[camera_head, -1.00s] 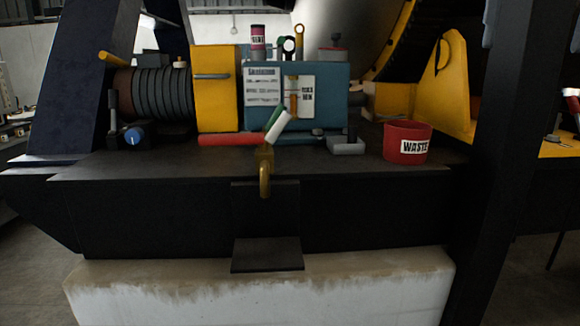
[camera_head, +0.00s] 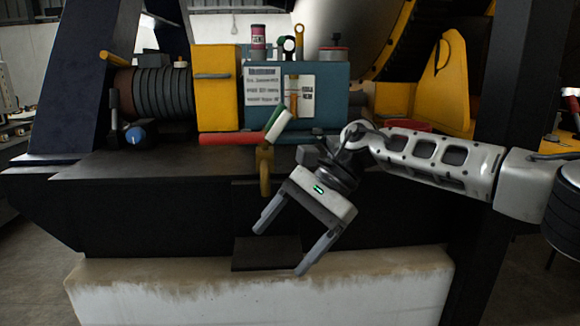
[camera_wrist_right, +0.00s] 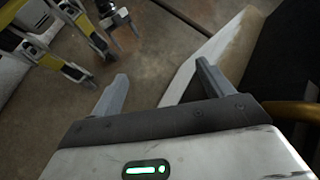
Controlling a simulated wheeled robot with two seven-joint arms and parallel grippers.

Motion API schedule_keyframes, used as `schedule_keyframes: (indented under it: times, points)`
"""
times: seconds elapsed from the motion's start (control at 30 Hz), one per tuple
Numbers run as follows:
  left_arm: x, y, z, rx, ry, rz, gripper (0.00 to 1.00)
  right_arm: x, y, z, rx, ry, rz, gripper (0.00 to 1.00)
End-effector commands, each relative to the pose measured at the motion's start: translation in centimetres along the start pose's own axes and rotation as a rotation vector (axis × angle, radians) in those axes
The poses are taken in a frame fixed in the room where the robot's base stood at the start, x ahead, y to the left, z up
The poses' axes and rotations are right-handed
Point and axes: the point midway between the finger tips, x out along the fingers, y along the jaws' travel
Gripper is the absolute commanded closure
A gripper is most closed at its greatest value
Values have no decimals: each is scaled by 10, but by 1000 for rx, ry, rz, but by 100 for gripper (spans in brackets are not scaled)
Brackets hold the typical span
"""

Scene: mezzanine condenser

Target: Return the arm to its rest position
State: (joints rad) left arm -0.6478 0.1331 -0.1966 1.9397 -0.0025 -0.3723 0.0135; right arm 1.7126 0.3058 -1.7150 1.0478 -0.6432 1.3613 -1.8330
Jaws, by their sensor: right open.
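My right arm comes in from the right in the head view. It reaches across the front of the dark bench. My right gripper (camera_head: 279,250) is open, with its two grey fingers apart and pointing down and left in front of the bench's front face. Nothing shows between the fingers. In the right wrist view the gripper (camera_wrist_right: 160,72) is also open and empty, with brown floor beyond it. My left gripper does not show in the head view.
The dark bench (camera_head: 130,163) sits on a pale plinth (camera_head: 170,295). A dark post (camera_head: 505,80) stands at the right.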

Motion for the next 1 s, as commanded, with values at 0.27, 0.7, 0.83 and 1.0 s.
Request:
schedule_keyframes:
  times: [0.27,0.7,0.83,1.0]
  points:
    - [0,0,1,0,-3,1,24,136,-13,64,640,-720,-203,20]
    - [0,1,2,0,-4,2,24,148,27,-15,2007,-1883,-267,20]
    - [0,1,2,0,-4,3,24,162,91,-75,-2164,2035,235,20]
    - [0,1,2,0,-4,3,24,190,204,-132,-1676,1661,176,20]
